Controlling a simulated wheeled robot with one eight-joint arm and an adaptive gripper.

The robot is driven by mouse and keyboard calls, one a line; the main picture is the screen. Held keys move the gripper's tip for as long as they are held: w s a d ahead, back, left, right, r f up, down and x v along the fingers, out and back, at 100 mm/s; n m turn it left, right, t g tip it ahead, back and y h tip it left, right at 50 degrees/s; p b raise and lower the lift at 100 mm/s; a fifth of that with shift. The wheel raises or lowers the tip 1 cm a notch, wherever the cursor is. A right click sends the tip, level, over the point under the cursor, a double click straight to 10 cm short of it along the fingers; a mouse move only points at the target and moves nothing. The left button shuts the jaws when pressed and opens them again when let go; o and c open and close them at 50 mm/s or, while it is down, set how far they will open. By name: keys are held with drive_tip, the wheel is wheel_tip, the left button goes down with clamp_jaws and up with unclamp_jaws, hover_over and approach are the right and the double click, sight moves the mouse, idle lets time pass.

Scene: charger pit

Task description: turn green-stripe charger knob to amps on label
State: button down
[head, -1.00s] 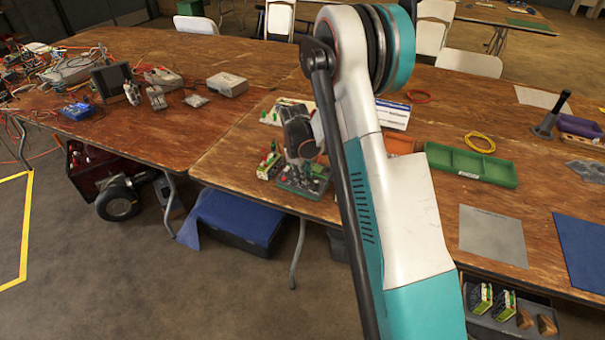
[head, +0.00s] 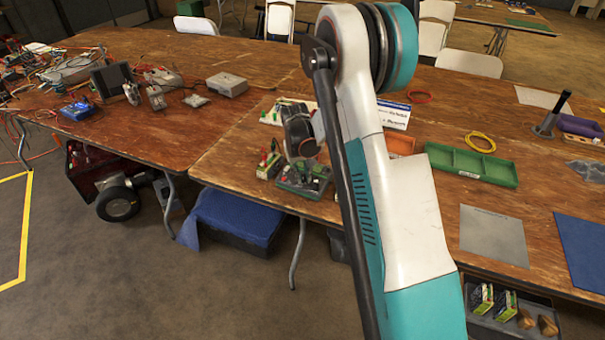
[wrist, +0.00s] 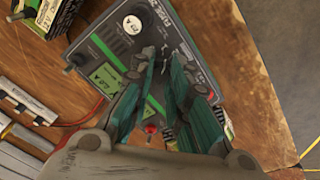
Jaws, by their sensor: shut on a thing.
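The charger (wrist: 205,78) is a dark grey box with a lit green display reading about 0.0 A and a round white label that seems to read 20 A. It also shows in the head view (head: 303,182), on the near edge of the table. My gripper (wrist: 163,60) is over the charger's face, its teal fingers closed around the dark knob (wrist: 163,64). The fingers hide most of the knob, and I cannot read its pointer.
A green-and-white box (head: 268,166) stands close left of the charger. A red lead (wrist: 92,110) runs beside the charger. The table's front edge is close.

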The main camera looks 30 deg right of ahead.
drive_tip(key=shift+m, duration=1.2)
drive_tip(key=c, duration=1.5)
unclamp_jaws()
drive_tip(key=r, duration=0.4)
drive_tip(key=a+r, duration=0.1)
drive_tip(key=r, duration=0.3)
drive_tip(key=s+r, duration=0.1)
drive_tip(key=r, duration=0.2)
drive_tip(key=shift+a+r, duration=0.4)
